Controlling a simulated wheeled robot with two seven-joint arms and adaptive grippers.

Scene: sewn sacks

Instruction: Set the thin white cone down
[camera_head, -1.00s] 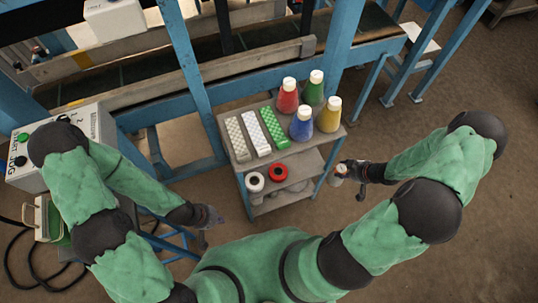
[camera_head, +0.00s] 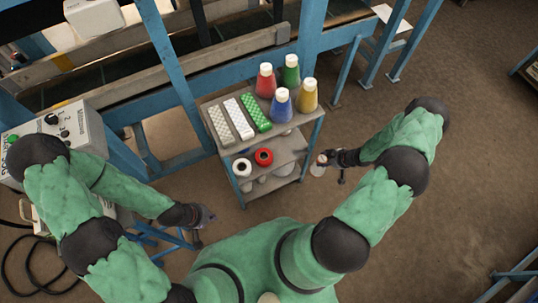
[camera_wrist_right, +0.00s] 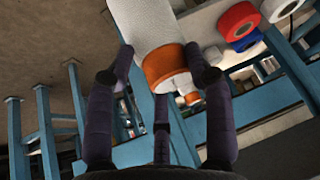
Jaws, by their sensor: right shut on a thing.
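The thin white cone (camera_head: 317,170) is in my right gripper (camera_head: 326,159), in the air to the right of the shelf cart. In the right wrist view the cone (camera_wrist_right: 143,22) is tilted, with an orange band and a narrow white tip toward me. The fingers of my right gripper (camera_wrist_right: 162,75) are shut around that banded end. My left gripper (camera_head: 204,216) hangs low left of the cart, apart from everything; its fingers are too small to read.
The cart's top shelf (camera_head: 287,130) carries red, green, blue and yellow cones and several studded strips. Its lower shelf holds a white spool (camera_head: 242,167) and a red spool (camera_head: 264,156). Blue machine posts stand behind. Open floor (camera_head: 455,170) lies to the right.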

